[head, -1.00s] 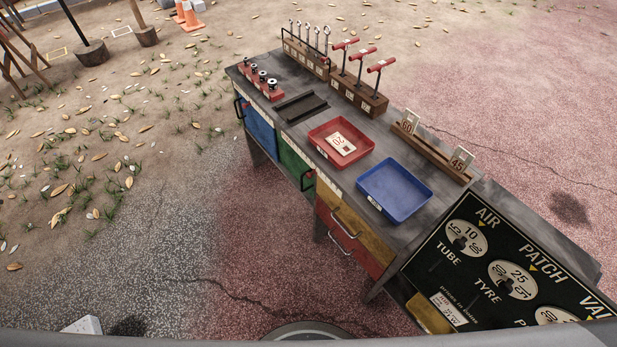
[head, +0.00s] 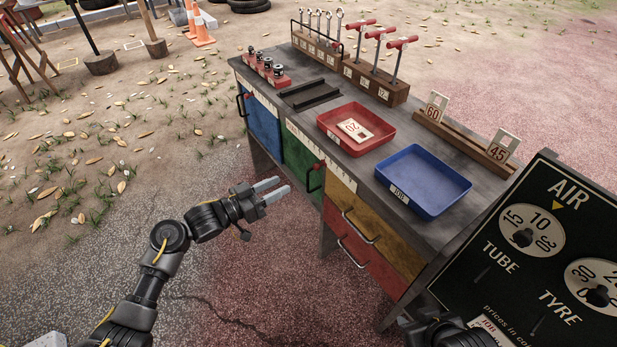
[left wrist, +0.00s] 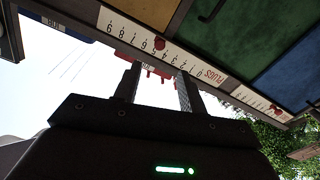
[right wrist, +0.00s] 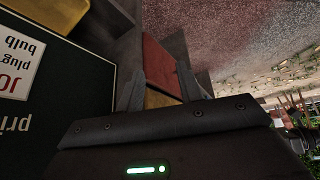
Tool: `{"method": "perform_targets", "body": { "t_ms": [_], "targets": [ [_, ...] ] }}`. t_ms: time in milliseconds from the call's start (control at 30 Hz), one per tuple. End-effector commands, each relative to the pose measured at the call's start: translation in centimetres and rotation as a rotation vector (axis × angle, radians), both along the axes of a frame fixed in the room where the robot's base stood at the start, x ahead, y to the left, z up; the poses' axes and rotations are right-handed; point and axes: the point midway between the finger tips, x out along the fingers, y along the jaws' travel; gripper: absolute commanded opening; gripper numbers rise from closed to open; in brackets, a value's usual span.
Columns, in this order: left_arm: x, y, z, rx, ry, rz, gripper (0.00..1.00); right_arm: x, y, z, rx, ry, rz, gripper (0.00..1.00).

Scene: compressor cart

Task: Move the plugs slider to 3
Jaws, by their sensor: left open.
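The plugs scale strip (head: 338,175) runs along the bench's front edge, with a red slider knob (head: 319,164) on it. In the left wrist view the strip (left wrist: 120,27) appears upside down, marked PLUGS with digits. The knob (left wrist: 160,43) there sits near the middle digits, around 4 or 5; the exact digit is unclear. My left gripper (head: 275,188) is open and empty in front of the bench, left of and below the knob, not touching it. My right gripper (right wrist: 172,88) is open and empty; in the head view it is at the bottom, beside the dark price board.
The bench top holds a red tray (head: 335,127), a blue tray (head: 430,185) and tool racks. Drawer handles (head: 355,255) jut out from the front. The price board (head: 535,240) stands at the right.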

Motion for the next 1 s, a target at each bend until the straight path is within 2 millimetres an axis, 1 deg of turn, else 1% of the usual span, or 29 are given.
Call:
{"method": "perform_targets", "body": {
  "t_ms": [33, 167, 233, 467, 600, 700, 833, 1000],
  "targets": [
    [0.0, 0.0, 0.1, -0.001, -0.003, -0.003, 0.41, -0.1, 0.3, 0.1, 0.013, 0.000, -0.012, 0.36],
    [0.1, -0.3, 0.2, -0.001, -0.004, -0.004, 0.41, 0.0, 0.4, 0.2, 0.015, -0.006, -0.010, 0.36],
    [0.5, -0.7, 0.2, -0.003, -0.003, -0.003, 0.41, 0.3, 0.6, 0.3, 0.019, -0.023, -0.005, 0.36],
    [2.8, -3.9, 0.0, -0.003, -0.002, -0.003, 0.41, 2.4, 2.0, 1.2, 0.053, -0.158, 0.031, 0.36],
    [4.3, -6.0, 0.0, -0.003, -0.003, -0.003, 0.41, 3.7, 3.2, 2.1, 0.083, -0.259, 0.061, 0.36],
    [5.2, -7.2, 0.0, -0.003, -0.002, -0.002, 0.41, 4.5, 3.9, 2.8, 0.102, -0.321, 0.077, 0.36],
    [6.0, -8.3, 0.0, 0.000, -0.003, -0.004, 0.41, 5.1, 4.6, 3.6, 0.122, -0.382, 0.093, 0.36],
    [6.3, -8.8, 0.1, -0.001, -0.002, -0.003, 0.41, 5.5, 5.0, 4.1, 0.133, -0.414, 0.102, 0.36]
  ]
}}
